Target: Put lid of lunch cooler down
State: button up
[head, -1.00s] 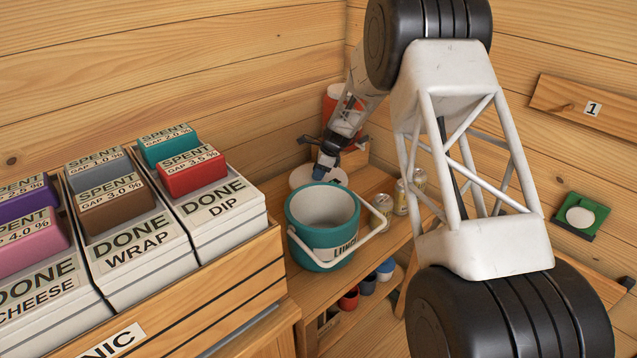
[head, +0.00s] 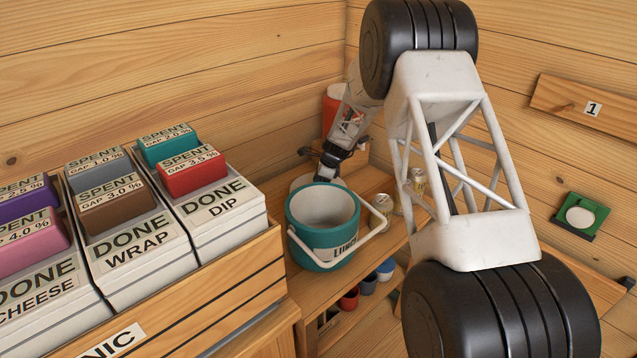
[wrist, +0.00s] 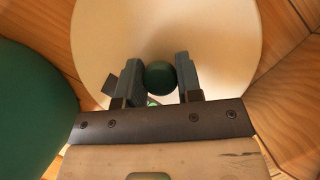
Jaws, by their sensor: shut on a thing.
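The teal lunch cooler (head: 318,238) stands open on the wooden shelf, its white handle hanging to the right front. The round white lid (head: 300,183) is behind the cooler, mostly hidden by its rim. In the wrist view the lid (wrist: 165,25) lies broad and pale beneath my fingers. Its dark green knob (wrist: 160,78) sits between them. My gripper (head: 330,166) points down behind the cooler, and its fingers (wrist: 158,68) are shut on the knob. I cannot tell whether the lid touches the shelf.
Cans (head: 382,204) stand right of the cooler. A red and white container (head: 331,108) is behind my arm in the corner. The crate of labelled boxes (head: 255,262) fills the left. Wooden walls close off the back. The cooler's side (wrist: 30,110) is close left in the wrist view.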

jog(key=shift+f, duration=0.1)
jog(key=o, duration=1)
jog(key=shift+c, duration=0.2)
jog(key=v, duration=1.2)
jog(key=shift+d, duration=0.1)
